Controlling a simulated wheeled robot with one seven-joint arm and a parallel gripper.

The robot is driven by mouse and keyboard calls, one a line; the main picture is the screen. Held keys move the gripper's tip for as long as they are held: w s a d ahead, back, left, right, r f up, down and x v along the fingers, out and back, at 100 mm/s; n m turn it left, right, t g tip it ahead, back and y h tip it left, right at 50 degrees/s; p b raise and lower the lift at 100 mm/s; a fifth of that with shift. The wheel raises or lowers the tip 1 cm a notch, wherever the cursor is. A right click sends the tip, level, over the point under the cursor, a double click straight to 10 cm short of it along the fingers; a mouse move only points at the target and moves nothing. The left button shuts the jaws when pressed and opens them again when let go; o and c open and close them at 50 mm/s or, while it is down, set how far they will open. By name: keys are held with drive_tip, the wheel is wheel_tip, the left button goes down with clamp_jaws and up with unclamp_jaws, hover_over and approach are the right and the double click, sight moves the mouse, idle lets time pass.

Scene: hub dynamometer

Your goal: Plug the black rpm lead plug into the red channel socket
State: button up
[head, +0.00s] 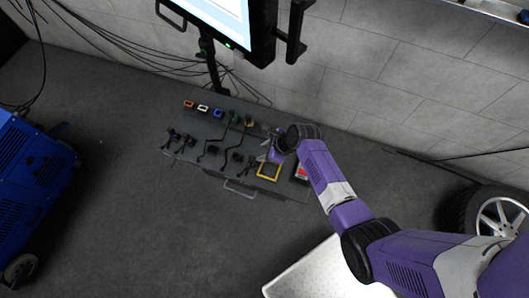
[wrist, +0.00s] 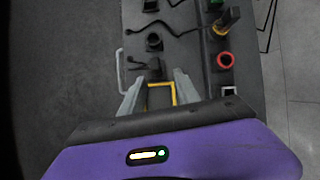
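The red channel socket (wrist: 224,60) shows in the wrist view as a red ring on the panel, right of my fingers. In the head view it cannot be made out near my arm. My gripper (wrist: 157,84) is open, fingers well apart, with nothing held; it also shows over the right part of the cart in the head view (head: 272,154). A black plug (wrist: 155,68) lies just beyond the fingertips, and another black plug (wrist: 153,42) stands farther up. I cannot tell which is the rpm lead plug. A yellow square outline (wrist: 160,86) shows between the fingers.
The grey cart (head: 213,173) carries several black leads and coloured sockets, including orange (head: 188,104), white (head: 203,107) and blue (head: 218,113). A monitor (head: 235,25) stands behind, a blue machine (head: 32,180) left, a wheel (head: 495,215) right.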

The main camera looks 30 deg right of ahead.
sight(254, 158)
drive_tip(key=shift+m, duration=0.8)
drive_tip(key=b+x, duration=0.1)
drive_tip(key=b, duration=0.1)
drive_tip(key=b+x, duration=0.4)
drive_tip(key=shift+s+a+f, duration=0.25)
drive_tip(key=shift+s+a, duration=0.05)
drive_tip(key=shift+b+x, duration=1.25)
drive_tip(key=shift+x, duration=0.55)
drive_tip(key=shift+a, duration=0.1)
clamp_jaws()
drive_tip(key=shift+r, duration=0.2)
drive_tip(key=shift+r+p, duration=3.5)
drive_tip(key=shift+p, duration=0.45)
